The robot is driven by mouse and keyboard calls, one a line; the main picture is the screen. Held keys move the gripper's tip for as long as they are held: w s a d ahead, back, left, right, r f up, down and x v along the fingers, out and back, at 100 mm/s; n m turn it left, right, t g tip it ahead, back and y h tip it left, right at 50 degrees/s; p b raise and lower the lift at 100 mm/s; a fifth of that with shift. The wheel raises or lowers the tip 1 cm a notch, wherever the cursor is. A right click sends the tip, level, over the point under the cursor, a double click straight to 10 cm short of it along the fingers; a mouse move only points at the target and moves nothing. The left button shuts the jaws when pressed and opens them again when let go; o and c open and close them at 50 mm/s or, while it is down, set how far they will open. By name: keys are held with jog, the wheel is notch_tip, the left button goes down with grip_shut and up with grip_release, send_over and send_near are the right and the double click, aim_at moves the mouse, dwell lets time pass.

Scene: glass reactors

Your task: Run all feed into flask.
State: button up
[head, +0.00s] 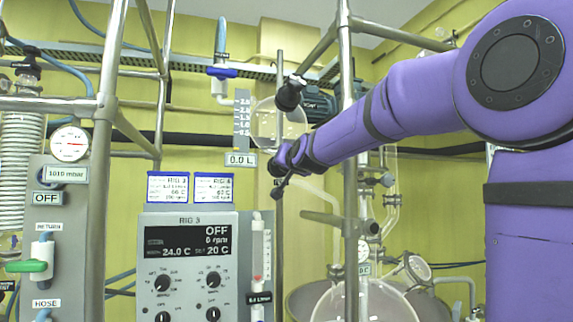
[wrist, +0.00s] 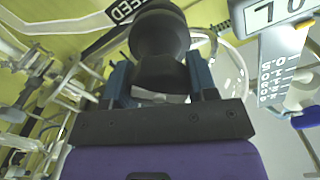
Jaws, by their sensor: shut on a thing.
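In the head view the clear feed vessel (head: 265,128) hangs beside a scale plate (head: 242,112), above a readout (head: 240,160) of 0.0 L. My gripper (head: 280,165) is just below the vessel. In the wrist view my gripper (wrist: 160,78) has its two fingers around a dark round knob (wrist: 158,38) and is shut on it. A FEED label (wrist: 125,10), the clear vessel wall (wrist: 232,70) and the scale (wrist: 275,78) show around it. A large glass vessel (head: 370,303), perhaps the flask, is low in the head view, partly cut off.
A control panel (head: 190,265) reads RIG 3, OFF, 0 rpm, 24.0 C. A flowmeter (head: 257,262) stands at its right. A left panel (head: 65,200) holds a gauge (head: 70,143) and a green-handled valve (head: 28,266). Steel posts (head: 350,180) and glass tubing stand close to my arm.

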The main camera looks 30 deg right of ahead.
jog(key=m, duration=0.6)
jog(key=shift+f, duration=0.25)
jog(key=m, duration=0.6)
jog(key=shift+m, duration=0.4)
jog(key=m, duration=0.6)
jog(key=shift+f, duration=0.1)
jog(key=m, duration=0.6)
jog(key=shift+m, duration=0.3)
jog(key=o, duration=0.9)
